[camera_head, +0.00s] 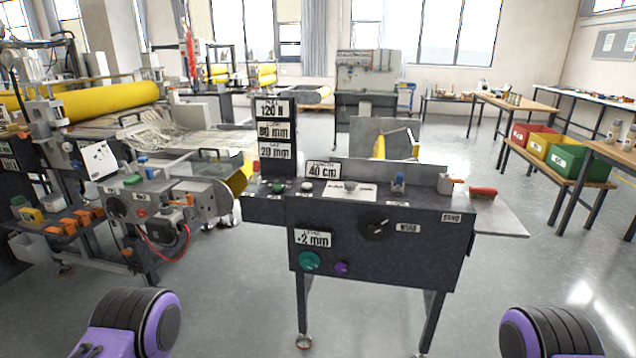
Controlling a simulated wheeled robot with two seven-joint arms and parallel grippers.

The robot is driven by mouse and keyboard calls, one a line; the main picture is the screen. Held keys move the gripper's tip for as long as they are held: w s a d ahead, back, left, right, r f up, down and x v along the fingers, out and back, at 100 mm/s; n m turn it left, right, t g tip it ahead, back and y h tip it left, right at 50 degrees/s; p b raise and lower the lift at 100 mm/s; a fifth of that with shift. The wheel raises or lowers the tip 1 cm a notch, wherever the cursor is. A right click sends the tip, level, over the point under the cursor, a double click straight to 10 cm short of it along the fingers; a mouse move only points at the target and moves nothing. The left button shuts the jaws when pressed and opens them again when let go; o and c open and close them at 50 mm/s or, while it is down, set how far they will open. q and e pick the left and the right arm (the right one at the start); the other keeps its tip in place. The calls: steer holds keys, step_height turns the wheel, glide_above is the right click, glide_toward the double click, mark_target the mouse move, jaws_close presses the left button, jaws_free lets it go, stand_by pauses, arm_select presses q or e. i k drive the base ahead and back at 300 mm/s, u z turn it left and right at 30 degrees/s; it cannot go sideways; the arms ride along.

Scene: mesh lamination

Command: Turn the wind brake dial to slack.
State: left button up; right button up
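A black round dial (375,228) with a light pointer mark sits on the front panel of a dark grey console (400,258) in the middle of the head view. Two small labels stand to its right, too small to read surely. No wording for brake or slack is readable, so I cannot tell which one is the wind brake dial. Neither gripper shows; only purple and black parts of my arms appear at the bottom corners.
The console also carries a teal knob (309,261), a purple knob (342,267) and a sign post (276,165). A red-handled item (482,192) lies on its right shelf. Yellow rolls (110,97) are at left, colored bins (541,146) at right. Floor before the console is clear.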

mark_target(350, 186)
steer(key=u, duration=1)
steer(key=i, duration=0.95)
steer(key=z, duration=0.65)
